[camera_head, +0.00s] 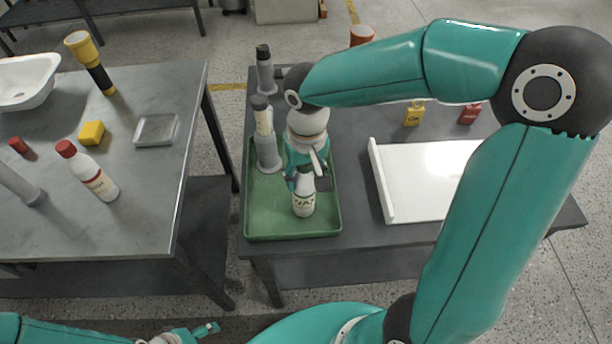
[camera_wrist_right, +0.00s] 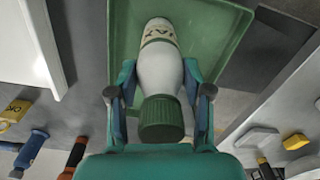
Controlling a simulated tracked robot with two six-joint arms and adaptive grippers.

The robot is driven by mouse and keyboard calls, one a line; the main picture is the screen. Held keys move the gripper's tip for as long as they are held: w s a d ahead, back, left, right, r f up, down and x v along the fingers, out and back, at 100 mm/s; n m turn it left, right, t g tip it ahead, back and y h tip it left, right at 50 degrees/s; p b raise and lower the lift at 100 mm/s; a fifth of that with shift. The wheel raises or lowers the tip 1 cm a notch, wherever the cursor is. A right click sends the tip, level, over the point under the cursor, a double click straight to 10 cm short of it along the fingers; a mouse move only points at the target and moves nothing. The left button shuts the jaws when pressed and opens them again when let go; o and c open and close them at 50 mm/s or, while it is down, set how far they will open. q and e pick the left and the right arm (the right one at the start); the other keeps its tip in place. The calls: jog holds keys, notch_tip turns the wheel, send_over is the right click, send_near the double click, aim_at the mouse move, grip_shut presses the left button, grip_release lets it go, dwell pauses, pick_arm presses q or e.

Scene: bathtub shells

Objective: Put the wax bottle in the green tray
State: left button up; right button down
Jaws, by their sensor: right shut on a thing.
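The wax bottle (camera_head: 304,203) is white with a label and a dark green cap; it stands roughly upright over the floor of the green tray (camera_head: 262,222). My right gripper (camera_head: 307,172) is shut on its upper part. In the right wrist view the bottle (camera_wrist_right: 160,72) sits between the two fingers of the right gripper (camera_wrist_right: 158,92), with the green tray (camera_wrist_right: 222,30) beneath. I cannot tell if its base touches the tray. My left gripper (camera_head: 205,329) is low at the bottom edge, partly cut off, away from the tables.
A white tray (camera_head: 405,180) lies to the right. The left table holds a red-capped bottle (camera_head: 90,172), yellow block (camera_head: 91,133) and clear dish (camera_head: 156,130).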

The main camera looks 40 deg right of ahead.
jog(key=shift+f, duration=0.6)
jog(key=shift+c, duration=2.4)
grip_release()
notch_tip(320, 180, up, 12)
jog(key=shift+s+d+r+p, duration=0.1)
jog(key=shift+d+r+p, duration=0.05)
jog(key=shift+p, duration=0.3)
